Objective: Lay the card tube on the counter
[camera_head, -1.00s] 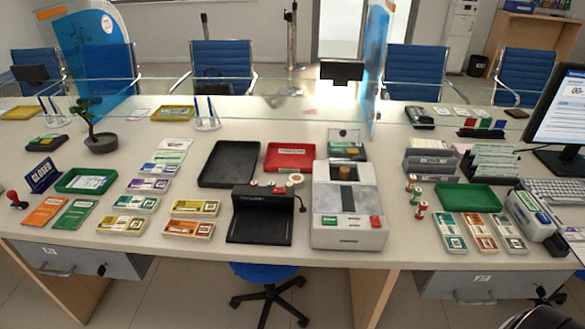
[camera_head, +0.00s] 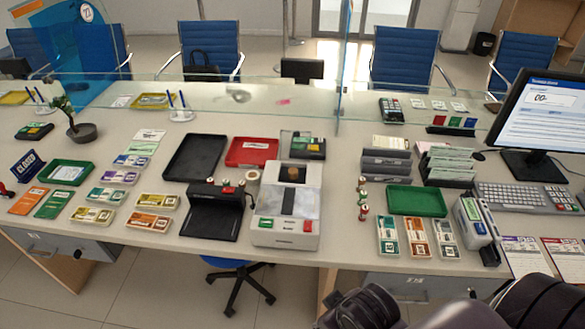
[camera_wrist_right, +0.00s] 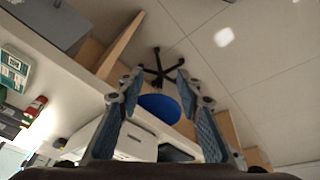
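A short brown cylinder (camera_head: 293,173), which looks like the card tube, stands upright at the top of the white and grey machine (camera_head: 262,223) in the head view. The machine sits near the front edge of the counter (camera_head: 335,235). My right gripper (camera_wrist_right: 157,78) is open and empty in the right wrist view. Beyond its fingers are the floor and the blue stool; the white machine (camera_wrist_right: 132,140) lies behind them. In the head view dark parts of my right arm show at the bottom right. My left gripper is not in view.
Left of the machine are a black device (camera_head: 215,212), a black tray (camera_head: 196,157) and a red tray (camera_head: 252,152). Several small rolls (camera_head: 363,205) and a green tray (camera_head: 417,202) stand to its right. Bare counter shows between machine and rolls. A glass screen stands behind.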

